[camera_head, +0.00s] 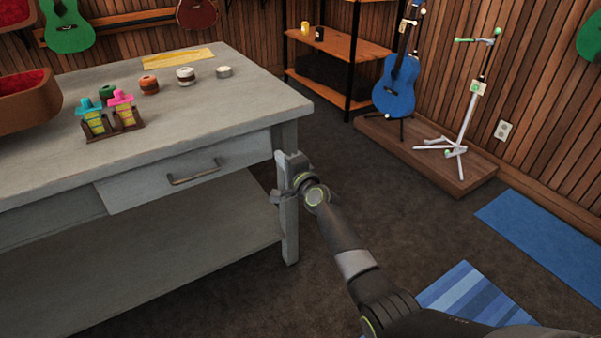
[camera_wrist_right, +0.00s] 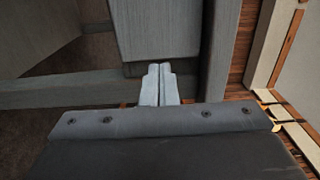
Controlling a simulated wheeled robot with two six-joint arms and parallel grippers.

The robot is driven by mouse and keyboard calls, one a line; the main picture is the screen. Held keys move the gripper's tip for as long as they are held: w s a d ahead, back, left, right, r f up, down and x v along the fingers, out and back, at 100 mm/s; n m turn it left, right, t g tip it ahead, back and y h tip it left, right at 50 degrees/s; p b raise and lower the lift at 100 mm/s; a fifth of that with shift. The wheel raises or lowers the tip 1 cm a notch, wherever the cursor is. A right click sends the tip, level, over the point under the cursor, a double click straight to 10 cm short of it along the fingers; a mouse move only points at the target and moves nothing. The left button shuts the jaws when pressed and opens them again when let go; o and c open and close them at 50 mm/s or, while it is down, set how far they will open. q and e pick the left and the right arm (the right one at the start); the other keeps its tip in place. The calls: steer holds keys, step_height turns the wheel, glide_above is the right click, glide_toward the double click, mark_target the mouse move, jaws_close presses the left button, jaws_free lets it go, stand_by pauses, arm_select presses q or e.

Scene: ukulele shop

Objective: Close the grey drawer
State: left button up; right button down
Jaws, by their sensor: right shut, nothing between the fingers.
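The grey drawer (camera_head: 150,190) is in the front of the grey workbench in the head view, with a dark bar handle (camera_head: 195,172). Its front stands out a little from the bench, so it looks partly open. My right gripper (camera_head: 281,176) is at the drawer's right end, by the bench's front right leg (camera_head: 289,230). In the right wrist view its fingers (camera_wrist_right: 159,84) are together and empty, close to a grey panel (camera_wrist_right: 155,30) that looks like the drawer front. I cannot tell whether they touch it. My left gripper is not in view.
A lower shelf (camera_head: 160,265) lies under the drawer. A blue ukulele (camera_head: 397,85) stands on a low platform.

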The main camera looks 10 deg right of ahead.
steer(key=p+v, duration=0.2)
steer(key=v, duration=0.6)
steer(key=s+d+f+n+g+h, duration=0.3)
steer(key=s+f+n+g, duration=0.5)
steer(key=s+f, duration=1.3)
arm_select(q)
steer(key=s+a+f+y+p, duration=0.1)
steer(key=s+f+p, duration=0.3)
steer(key=p, duration=0.6)
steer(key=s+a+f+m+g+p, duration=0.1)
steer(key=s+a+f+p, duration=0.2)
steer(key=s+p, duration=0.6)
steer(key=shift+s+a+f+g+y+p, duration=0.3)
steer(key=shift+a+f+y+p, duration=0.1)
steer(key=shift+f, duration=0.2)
arm_select(e)
steer(key=s+d+f+n+g+h, duration=0.1)
steer(key=s+d+f+n+g, duration=0.1)
steer(key=s, duration=1.1)
steer(key=s+d+f+n+g+h, duration=0.1)
steer(key=s+d+f, duration=0.4)
steer(key=s, duration=0.8)
steer(key=s+d+f+n+g+h, duration=0.1)
steer(key=s+d+f+g, duration=0.3)
steer(key=s, duration=1)
steer(key=shift+d+f+n+g+h, duration=0.25)
steer(key=shift+d+n+g, duration=0.25)
steer(key=shift+d+n, duration=0.45)
